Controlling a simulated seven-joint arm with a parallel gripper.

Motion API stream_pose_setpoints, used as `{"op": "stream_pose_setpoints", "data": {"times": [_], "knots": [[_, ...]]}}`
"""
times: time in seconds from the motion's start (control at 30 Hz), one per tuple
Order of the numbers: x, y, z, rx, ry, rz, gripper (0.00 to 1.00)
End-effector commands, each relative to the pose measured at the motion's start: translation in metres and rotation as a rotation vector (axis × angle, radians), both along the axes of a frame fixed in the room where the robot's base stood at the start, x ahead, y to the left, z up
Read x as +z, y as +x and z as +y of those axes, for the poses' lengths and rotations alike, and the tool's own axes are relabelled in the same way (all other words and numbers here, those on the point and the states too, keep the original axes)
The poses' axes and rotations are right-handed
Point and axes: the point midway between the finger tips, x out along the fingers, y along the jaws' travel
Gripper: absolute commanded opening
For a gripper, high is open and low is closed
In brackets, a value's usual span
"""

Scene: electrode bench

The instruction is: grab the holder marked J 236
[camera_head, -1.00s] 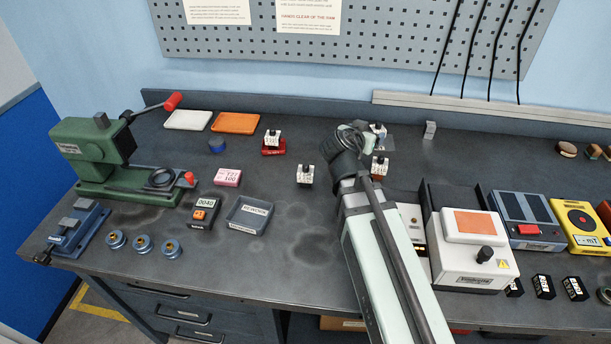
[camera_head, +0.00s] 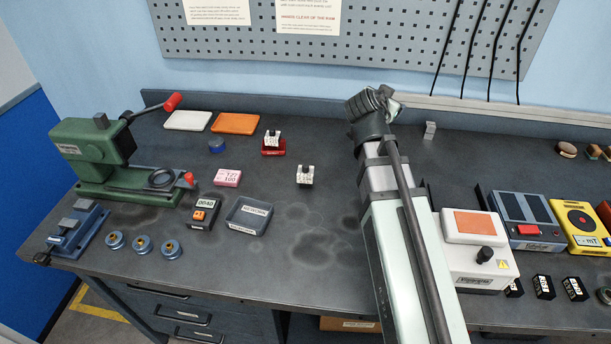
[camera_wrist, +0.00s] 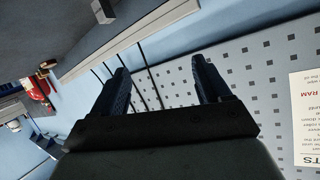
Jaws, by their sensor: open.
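Two small white-labelled holders with dark tops show in the head view: one holder (camera_head: 305,175) stands on the bare bench, the other (camera_head: 273,139) on a red base (camera_head: 273,150). Their labels are too small to read, so I cannot tell which is J 236. My gripper (camera_wrist: 162,78) is open and empty, its two dark fingers apart in the wrist view, which faces the pegboard and wall. In the head view my gripper is raised at the back of the bench, right of both holders. My arm hides part of the bench.
A grey tray (camera_head: 249,215), a pink block (camera_head: 227,177) and a green press (camera_head: 100,155) lie to the left. A white device with an orange panel (camera_head: 474,222) stands right of my arm. The bench between the grey tray and my arm is clear.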

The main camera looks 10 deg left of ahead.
Motion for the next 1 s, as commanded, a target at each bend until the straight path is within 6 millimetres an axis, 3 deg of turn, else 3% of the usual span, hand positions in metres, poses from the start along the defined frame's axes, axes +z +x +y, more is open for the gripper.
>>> {"op": "stream_pose_setpoints", "data": {"times": [0.27, 0.43, 0.73, 0.9, 1.0], "knots": [[0.004, 0.006, 0.015, -0.045, 0.324, 0.114, 0.77], [-0.007, -0.007, 0.05, -0.107, 0.65, 0.289, 0.77], [-0.028, -0.066, 0.123, -0.294, 1.1, 0.723, 0.77], [-0.029, -0.105, 0.143, -0.445, 1.214, 0.93, 0.77], [-0.029, -0.119, 0.144, -0.538, 1.232, 0.986, 0.77]]}}
